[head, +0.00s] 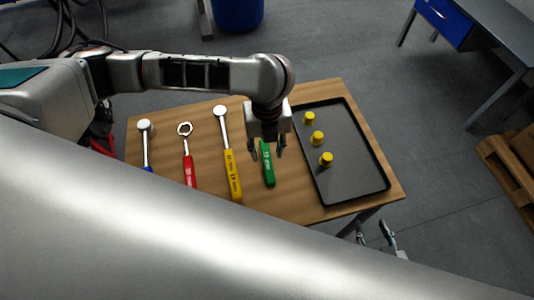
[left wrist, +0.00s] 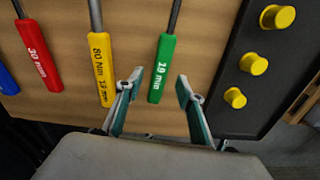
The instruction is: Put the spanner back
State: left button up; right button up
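A green-handled tool marked 19 mm (head: 267,168) lies on the wooden table, its head hidden under my left gripper in the head view. In the left wrist view its green handle (left wrist: 162,67) appears between the spread fingers, with no visible contact. My left gripper (head: 266,152) is open and empty over it, pointing down; its fingers also show in the left wrist view (left wrist: 160,80). A red-handled ring spanner marked 30 mm (head: 188,165) lies further left. My right gripper (head: 373,230) is open and empty beyond the table's front right edge.
A yellow-handled tool (head: 231,170) lies between the red and green ones, and a blue-handled tool (head: 145,145) at far left. A dark tray (head: 350,185) with several yellow caps (head: 317,138) is at right on the table (head: 290,205).

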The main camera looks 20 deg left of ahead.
pick_arm(q)
notch_tip(320, 180, up, 9)
dwell(0.3)
jog(key=shift+r, duration=0.1)
dwell(0.4)
